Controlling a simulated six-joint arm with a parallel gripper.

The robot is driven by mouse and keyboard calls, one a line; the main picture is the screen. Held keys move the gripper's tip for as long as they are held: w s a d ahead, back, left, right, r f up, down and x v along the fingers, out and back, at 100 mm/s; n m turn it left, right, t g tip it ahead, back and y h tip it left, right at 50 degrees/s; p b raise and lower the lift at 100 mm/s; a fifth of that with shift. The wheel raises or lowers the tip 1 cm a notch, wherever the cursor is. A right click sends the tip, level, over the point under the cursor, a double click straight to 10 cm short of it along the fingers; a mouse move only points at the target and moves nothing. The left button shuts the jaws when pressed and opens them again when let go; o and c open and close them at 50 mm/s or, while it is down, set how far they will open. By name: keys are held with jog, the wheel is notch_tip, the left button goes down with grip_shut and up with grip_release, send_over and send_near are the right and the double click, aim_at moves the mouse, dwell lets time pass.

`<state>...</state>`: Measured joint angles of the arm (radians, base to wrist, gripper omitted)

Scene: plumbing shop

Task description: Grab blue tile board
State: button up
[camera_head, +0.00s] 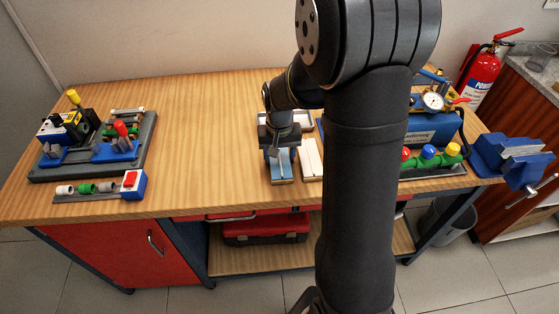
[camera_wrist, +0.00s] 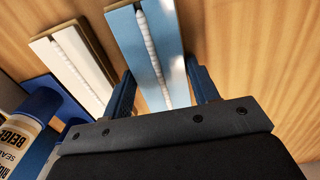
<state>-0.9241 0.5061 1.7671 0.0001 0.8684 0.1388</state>
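The blue tile board (camera_head: 282,165) lies on the wooden workbench near its front edge, in the middle of the head view. It has a white seam line down its length. In the wrist view the blue tile board (camera_wrist: 150,50) runs between the two blue fingers of my gripper (camera_wrist: 160,88). A finger stands on each side of it, with a small gap visible, so the gripper looks open. In the head view my gripper (camera_head: 281,150) is over the back part of the board. The board's far end is hidden under the gripper.
A white tile board (camera_head: 310,160) lies just right of the blue one. A beige sealant tube (camera_wrist: 25,130) shows in the wrist view. A valve rig (camera_head: 430,135) and blue vise (camera_head: 510,160) stand right; a grey fixture tray (camera_head: 90,150) stands left.

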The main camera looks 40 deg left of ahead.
jog(key=shift+c, duration=0.7)
jog(key=shift+r, duration=0.1)
